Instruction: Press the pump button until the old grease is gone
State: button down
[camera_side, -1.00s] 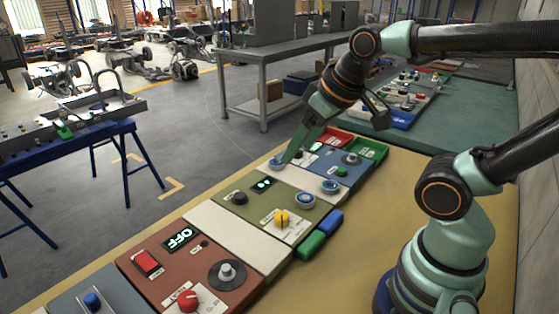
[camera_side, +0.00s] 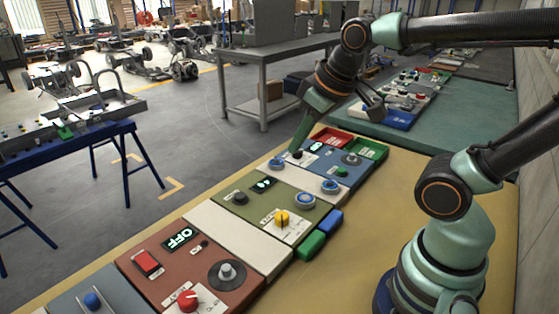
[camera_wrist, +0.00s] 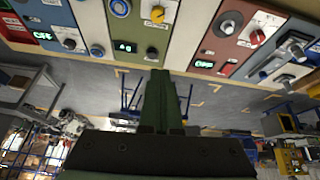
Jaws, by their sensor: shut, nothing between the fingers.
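A row of control panels lies along the bench. In the side view my gripper (camera_side: 293,151) points down, shut and empty, its tip by a black knob or button (camera_side: 297,155) on the far blue panel (camera_side: 347,180). A blue round button (camera_side: 277,162) is just left of and below the tip. I cannot tell whether the tip touches either. The small labels are unreadable, so I cannot tell which control is the pump button. In the wrist view my shut gripper (camera_wrist: 160,76) points towards the green panel, with its lit display (camera_wrist: 125,46) at upper left. No grease shows.
The olive panel (camera_side: 262,222) carries a yellow knob (camera_side: 282,217) and a blue ringed button (camera_side: 305,200). The red panel (camera_side: 215,280) has a lit OFF display (camera_side: 181,238) and a red knob (camera_side: 187,300).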

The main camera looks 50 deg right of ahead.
jog(key=w+n+g, duration=0.3)
jog(key=w+n, duration=0.5)
jog(key=w, duration=0.2)
jog(key=n+g, duration=0.2)
jog(key=n, duration=0.7)
send_over(240, 195)
notch_tip(240, 195, down, 6)
jog(key=shift+f, duration=0.1)
notch_tip(240, 195, down, 14)
jog(key=shift+f, duration=0.1)
